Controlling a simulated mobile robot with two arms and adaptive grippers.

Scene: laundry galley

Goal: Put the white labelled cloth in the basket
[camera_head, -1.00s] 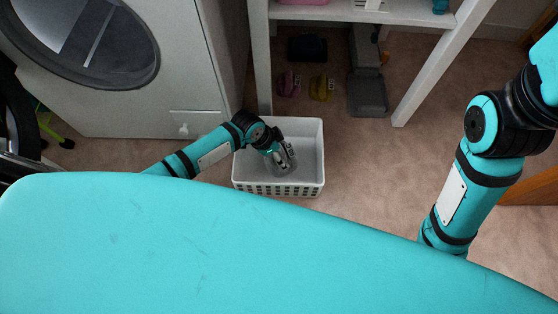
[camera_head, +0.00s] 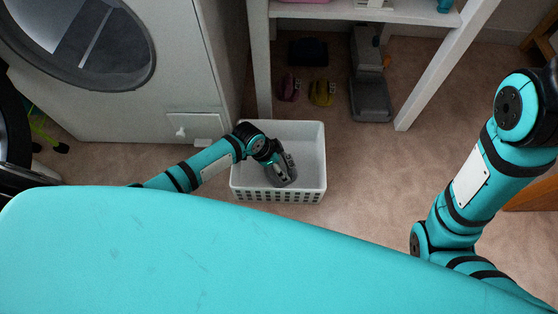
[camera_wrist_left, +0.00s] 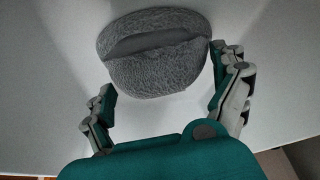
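The white basket (camera_head: 309,178) with a slotted front stands on the carpet beyond the turquoise board in the head view. My left gripper (camera_head: 285,175) reaches down inside it. In the left wrist view a thick folded cloth (camera_wrist_left: 155,70), grey in the dim light, lies just beyond the fingertips against a pale surface. No label shows on it. The fingers of my left gripper (camera_wrist_left: 165,90) are spread wide; the right finger is close to the cloth's edge, and I cannot tell whether it touches. My right arm is at the right; its gripper is not visible.
The turquoise board (camera_head: 150,255) fills the foreground. A white front-loading machine (camera_head: 180,70) stands left of the basket. A white shelf unit (camera_head: 400,13) stands behind, with shoes (camera_head: 322,92) and a grey upright item (camera_head: 370,95) under it. Carpet right of the basket is clear.

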